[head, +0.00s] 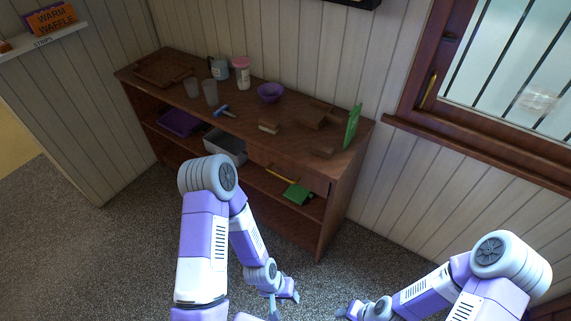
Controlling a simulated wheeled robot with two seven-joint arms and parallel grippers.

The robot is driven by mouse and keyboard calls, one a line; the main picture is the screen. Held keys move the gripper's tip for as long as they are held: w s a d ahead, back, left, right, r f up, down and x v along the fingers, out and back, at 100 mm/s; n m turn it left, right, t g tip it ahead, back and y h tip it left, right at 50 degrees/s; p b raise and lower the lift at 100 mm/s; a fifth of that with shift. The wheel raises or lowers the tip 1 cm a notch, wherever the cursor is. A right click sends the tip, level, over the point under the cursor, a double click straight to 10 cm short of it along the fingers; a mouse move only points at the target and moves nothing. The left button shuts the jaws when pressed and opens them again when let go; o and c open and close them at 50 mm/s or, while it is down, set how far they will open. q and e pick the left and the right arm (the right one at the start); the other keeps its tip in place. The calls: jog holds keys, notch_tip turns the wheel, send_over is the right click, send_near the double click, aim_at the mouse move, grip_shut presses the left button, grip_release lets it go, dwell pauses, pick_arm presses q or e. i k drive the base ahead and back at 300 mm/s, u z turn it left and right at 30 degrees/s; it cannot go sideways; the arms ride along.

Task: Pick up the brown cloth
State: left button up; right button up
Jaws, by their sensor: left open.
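Several brown items lie on the wooden counter, and I cannot tell for certain which is cloth. A small flat brown piece (323,152), possibly the brown cloth, lies near the right front edge. A brown block-like item (313,119) lies behind it, and a brown item with a pale side (268,126) lies to the left. My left gripper (283,297) is open and empty, low over the floor in front of the counter. My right gripper (347,311) is at the bottom of the view, away from the counter; its jaws are too small to read.
The counter (240,131) also holds a purple bowl (270,92), clear cups (210,92), a pink-lidded jar (241,73), a blue-handled tool (224,110), a brown tray (163,69) and an upright green board (353,127). A grey bin (226,145) sits on the shelf below. Carpet in front is clear.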

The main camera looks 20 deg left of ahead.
aim_at(320, 149)
jog(key=u, duration=0.05)
jog(key=i, duration=1.1)
jog(key=u, duration=3.6)
jog(key=k, duration=1)
